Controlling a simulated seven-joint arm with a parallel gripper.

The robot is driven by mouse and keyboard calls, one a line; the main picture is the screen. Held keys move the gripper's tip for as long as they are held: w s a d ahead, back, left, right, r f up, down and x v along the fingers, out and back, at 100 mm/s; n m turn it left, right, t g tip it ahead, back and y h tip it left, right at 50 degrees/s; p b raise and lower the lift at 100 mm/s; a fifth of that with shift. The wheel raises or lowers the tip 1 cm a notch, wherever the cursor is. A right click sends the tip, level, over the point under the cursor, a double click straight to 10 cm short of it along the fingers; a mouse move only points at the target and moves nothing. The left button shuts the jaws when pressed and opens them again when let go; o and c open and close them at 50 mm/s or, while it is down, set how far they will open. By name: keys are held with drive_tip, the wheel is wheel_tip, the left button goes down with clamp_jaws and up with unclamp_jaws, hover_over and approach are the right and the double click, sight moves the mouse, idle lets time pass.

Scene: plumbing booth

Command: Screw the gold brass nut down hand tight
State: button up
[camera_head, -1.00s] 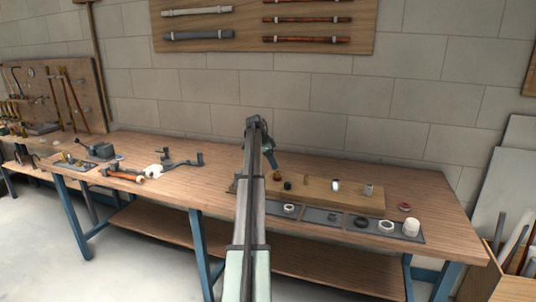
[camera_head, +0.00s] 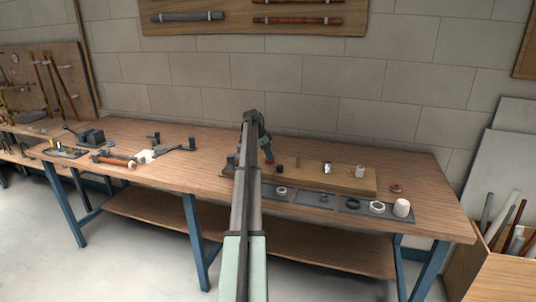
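The long wooden block (camera_head: 345,184) lies on the workbench and bears a row of short upright fittings. They include a dark stub (camera_head: 279,167), a small brass-coloured stub (camera_head: 298,163), a shiny metal and white piece (camera_head: 327,168) and a pale grey one (camera_head: 360,171). I cannot make out the gold brass nut for certain; it may be hidden near my gripper at the block's left end. My gripper (camera_head: 268,157) points down at that end, small and dark. I cannot see whether its fingers are open or shut, or whether they touch anything.
A grey divided tray (camera_head: 313,200) in front of the block holds rings and fittings, with a white cap (camera_head: 402,208) at its right. A small red roll (camera_head: 396,188) lies behind. A vise (camera_head: 90,137) and tools occupy the bench's left. My arm hides the bench's middle.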

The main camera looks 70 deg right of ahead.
drive_tip(key=c, duration=0.9)
drive_tip(key=m, duration=0.1)
drive_tip(key=m+y, duration=0.1)
drive_tip(key=shift+w+d+m, duration=0.1)
drive_tip(key=shift+d+m, duration=0.15)
drive_tip(key=shift+m, duration=0.05)
drive_tip(key=shift+m+y, duration=0.3)
drive_tip(key=shift+m, duration=0.6)
drive_tip(key=shift+d+m+g+y, duration=0.1)
drive_tip(key=shift+m+g+y, duration=0.25)
drive_tip(key=shift+m, duration=0.75)
drive_tip(key=shift+f+m+y, duration=0.1)
drive_tip(key=shift+m+y, duration=0.45)
drive_tip(key=shift+m, duration=0.55)
drive_tip(key=o, duration=1.8)
drive_tip(key=shift+c, duration=0.2)
